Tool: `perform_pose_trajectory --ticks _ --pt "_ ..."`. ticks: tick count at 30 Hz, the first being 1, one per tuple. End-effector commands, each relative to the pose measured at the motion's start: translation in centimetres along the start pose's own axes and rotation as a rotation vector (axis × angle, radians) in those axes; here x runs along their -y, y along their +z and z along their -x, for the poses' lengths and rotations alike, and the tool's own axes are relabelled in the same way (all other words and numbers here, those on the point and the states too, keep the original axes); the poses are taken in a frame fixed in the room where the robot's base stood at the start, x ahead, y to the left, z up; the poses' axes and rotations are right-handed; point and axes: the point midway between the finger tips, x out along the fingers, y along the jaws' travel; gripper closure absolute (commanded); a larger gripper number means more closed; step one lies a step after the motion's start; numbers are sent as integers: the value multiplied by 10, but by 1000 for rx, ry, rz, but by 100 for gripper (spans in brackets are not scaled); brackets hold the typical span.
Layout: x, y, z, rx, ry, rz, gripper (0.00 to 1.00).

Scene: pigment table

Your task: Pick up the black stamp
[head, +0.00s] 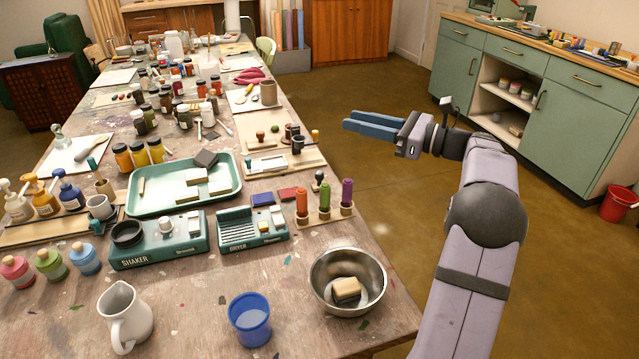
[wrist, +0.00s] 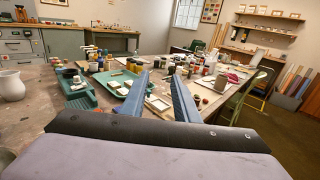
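My gripper (head: 347,124) is held in the air to the right of the table, its blue fingers pointing left. In the wrist view my gripper (wrist: 159,75) has its two fingers apart with nothing between them. Several small stamps stand on a wooden board (head: 257,165) at the table's right side. A black upright piece (head: 297,145) among them may be the black stamp. Another dark round-topped piece (head: 320,176) stands behind the coloured handles. I cannot tell for sure which is the black stamp. Neither touches my gripper.
Near the board are a green tray (head: 133,203), a dryer (head: 252,243), upright red, green and purple handles (head: 324,196) and a metal bowl (head: 374,262) with a sponge. Many jars crowd the table. The floor right of the table is open.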

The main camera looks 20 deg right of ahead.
Motion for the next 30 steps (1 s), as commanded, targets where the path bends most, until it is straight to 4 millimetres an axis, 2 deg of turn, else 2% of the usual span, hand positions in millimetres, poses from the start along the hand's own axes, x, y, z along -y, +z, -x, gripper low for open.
perform_pose_trajectory --ticks 1,4,6,10,13,16,20,30 --pt "0 -31 0 -1 0 -17 72" --pt "0 -89 0 -1 0 -19 72" --pt "0 -118 0 0 0 -13 72" --pt "0 -152 0 0 1 -6 72" --pt "0 -166 0 0 1 -3 72" --pt "0 -172 0 0 1 1 72" --pt "0 -173 -2 -1 1 2 72" --pt "0 -172 -22 -1 1 1 72"
